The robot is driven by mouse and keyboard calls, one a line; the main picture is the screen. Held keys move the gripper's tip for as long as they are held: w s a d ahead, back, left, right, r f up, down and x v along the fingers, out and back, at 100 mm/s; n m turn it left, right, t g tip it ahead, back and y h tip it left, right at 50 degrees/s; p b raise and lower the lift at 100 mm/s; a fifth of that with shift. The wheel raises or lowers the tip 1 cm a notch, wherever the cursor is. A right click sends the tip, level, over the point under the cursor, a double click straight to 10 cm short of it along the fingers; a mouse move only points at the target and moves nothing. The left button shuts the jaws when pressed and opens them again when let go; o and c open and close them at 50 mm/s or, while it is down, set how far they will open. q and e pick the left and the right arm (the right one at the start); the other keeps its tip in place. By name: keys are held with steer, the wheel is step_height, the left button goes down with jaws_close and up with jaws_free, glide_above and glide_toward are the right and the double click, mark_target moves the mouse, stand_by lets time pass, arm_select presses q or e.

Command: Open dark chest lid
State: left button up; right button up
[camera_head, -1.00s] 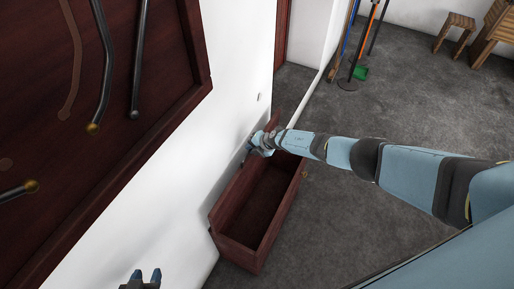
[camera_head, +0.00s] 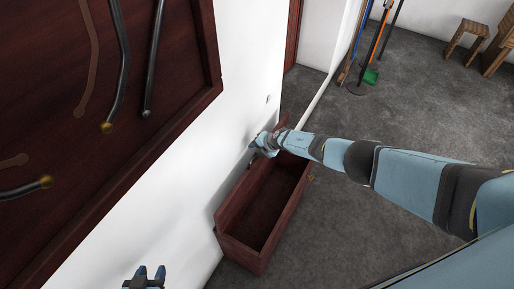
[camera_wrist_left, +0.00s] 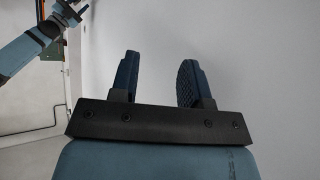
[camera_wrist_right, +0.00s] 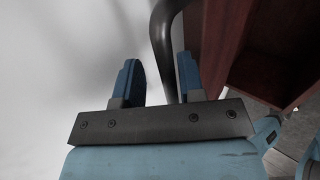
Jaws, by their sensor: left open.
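The dark red-brown chest (camera_head: 245,258) stands on the floor against the white wall, and its dark interior is visible from above. Its lid (camera_head: 232,196) appears raised along the wall side. My right gripper (camera_head: 257,150) is at the far wall-side end of the chest. In the right wrist view its fingers (camera_wrist_right: 160,82) are apart, with a dark curved bar (camera_wrist_right: 162,45) showing between and beyond them; I cannot tell whether they touch it. The chest's dark red wood (camera_wrist_right: 275,45) shows at right there. My left gripper (camera_head: 145,273) is open and empty near the wall, also in the left wrist view (camera_wrist_left: 160,75).
A dark wooden wall panel (camera_head: 150,60) with several metal bars fills the upper left. Brooms and a green dustpan (camera_head: 371,76) stand at the back. A wooden stool (camera_head: 467,38) is at the far right. The grey floor (camera_head: 350,230) right of the chest is clear.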

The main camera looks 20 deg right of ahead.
steer(key=shift+d, duration=0.1)
steer(key=p+v, duration=0.5)
steer(key=v, duration=0.8)
steer(key=shift+s+d+r, duration=0.2)
steer(key=shift+s, duration=0.05)
